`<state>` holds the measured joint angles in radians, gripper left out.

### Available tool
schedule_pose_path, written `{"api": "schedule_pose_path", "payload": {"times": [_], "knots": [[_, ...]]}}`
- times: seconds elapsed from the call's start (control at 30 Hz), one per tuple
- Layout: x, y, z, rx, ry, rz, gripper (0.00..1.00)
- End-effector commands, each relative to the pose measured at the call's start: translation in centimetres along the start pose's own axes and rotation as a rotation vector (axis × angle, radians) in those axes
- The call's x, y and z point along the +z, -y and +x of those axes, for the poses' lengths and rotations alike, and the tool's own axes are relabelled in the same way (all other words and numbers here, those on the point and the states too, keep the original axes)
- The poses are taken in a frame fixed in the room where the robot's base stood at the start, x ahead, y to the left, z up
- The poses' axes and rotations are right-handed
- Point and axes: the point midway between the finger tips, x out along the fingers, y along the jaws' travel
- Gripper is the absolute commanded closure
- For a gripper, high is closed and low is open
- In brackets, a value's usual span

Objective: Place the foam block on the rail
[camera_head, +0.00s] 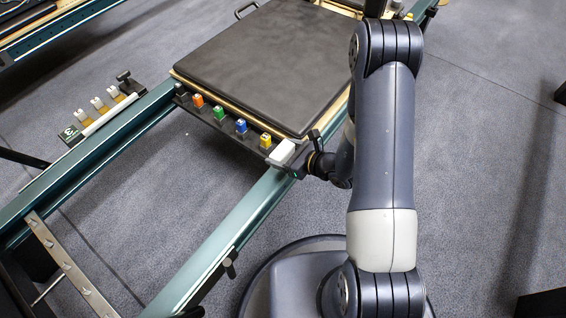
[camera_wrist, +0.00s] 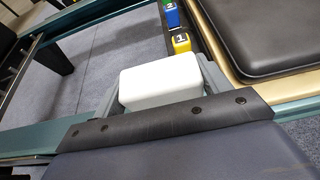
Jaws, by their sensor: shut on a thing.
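The white foam block (camera_head: 283,152) is between the fingers of my gripper (camera_head: 291,157), beside the near right corner of the black carriage pad. In the wrist view the foam block (camera_wrist: 160,87) fills the gap between the two grey fingers of my gripper (camera_wrist: 158,82), which are shut on its sides. The teal rail (camera_head: 246,213) runs under and beside the block. In the wrist view the rail (camera_wrist: 35,143) passes behind the gripper. I cannot tell whether the block touches the rail.
Coloured numbered blocks, with yellow (camera_head: 266,141) nearest the gripper, stand in a row along the carriage edge. The black carriage pad (camera_head: 270,60) lies behind them. A second teal rail (camera_head: 95,150) with a holder (camera_head: 100,113) is at left. Floor shows between the rails.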

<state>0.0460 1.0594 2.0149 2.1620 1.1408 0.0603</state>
Motion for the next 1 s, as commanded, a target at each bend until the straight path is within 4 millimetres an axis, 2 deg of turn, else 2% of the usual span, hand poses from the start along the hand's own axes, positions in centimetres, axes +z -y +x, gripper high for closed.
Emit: {"api": "schedule_pose_path", "payload": {"times": [0.3, 0.7, 0.73, 1.0], "knots": [[-3.6, 0.0, 1.5, -0.001, -0.002, 0.002, 0.49], [-4.0, 0.0, 1.6, -0.001, -0.001, 0.000, 0.49], [-3.9, 0.0, 1.6, -0.001, -0.001, 0.000, 0.26], [-3.8, 0.0, 1.6, -0.001, -0.001, 0.001, 0.06]]}}
